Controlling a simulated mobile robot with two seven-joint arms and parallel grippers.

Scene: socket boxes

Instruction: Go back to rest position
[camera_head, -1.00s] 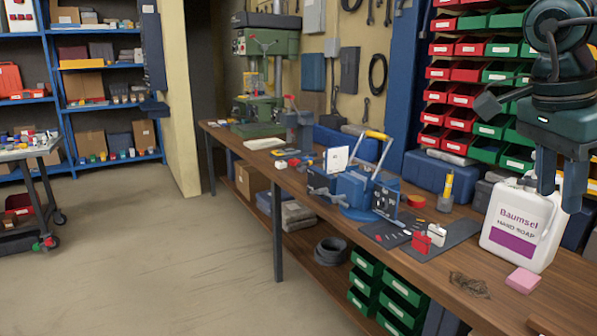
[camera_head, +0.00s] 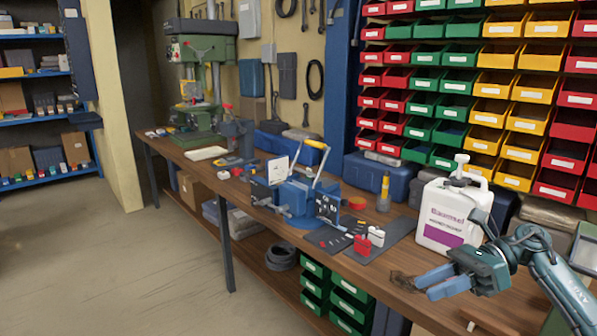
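My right gripper (camera_head: 422,286) is at the lower right of the head view, over the front part of the workbench. Its arm (camera_head: 553,280) comes in from the right edge. Its two blue-grey fingers point left with a gap between them, and nothing shows between them. The gripper is in front of and below the white soap jug (camera_head: 450,215) in the picture, apart from the jug's label. My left gripper is not in the view.
The wooden workbench (camera_head: 345,268) carries a blue vise (camera_head: 295,195), a dark mat (camera_head: 392,238) with small parts, and a drill press (camera_head: 200,75) at the far end. Red, green and yellow bins (camera_head: 480,80) cover the wall behind. The floor (camera_head: 100,270) at left is clear.

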